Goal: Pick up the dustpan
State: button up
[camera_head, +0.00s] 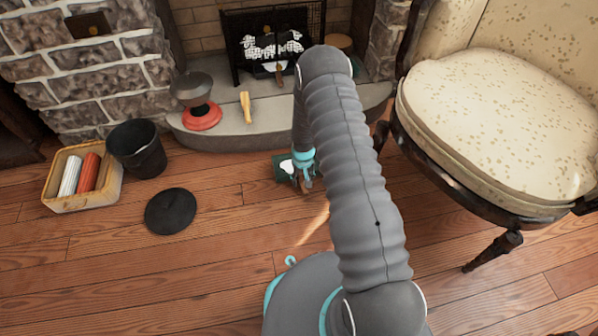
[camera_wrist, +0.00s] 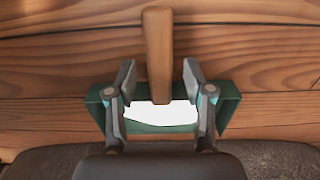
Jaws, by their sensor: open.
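The dustpan lies on the wooden floor in front of the hearth. It has a green pan (camera_head: 281,168), a white patch inside and a wooden handle. In the wrist view its green rim (camera_wrist: 229,108) shows on both sides of my gripper (camera_wrist: 158,76), and the handle (camera_wrist: 158,45) points to the top of the picture. My gripper is open, with one finger on each side of the handle and a visible gap on both sides. In the head view my gripper (camera_head: 304,178) is low over the dustpan and hides part of it.
The stone hearth (camera_head: 232,138) lies just behind, with a brush-like yellow item (camera_head: 246,106) and a red-based stand (camera_head: 202,117) on it. A black bin (camera_head: 137,148), a yellow crate (camera_head: 82,202) and a round black lid (camera_head: 170,211) are left. An armchair (camera_head: 500,130) stands right.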

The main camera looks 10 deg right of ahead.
jog(key=shift+f, duration=0.3)
grip_shut()
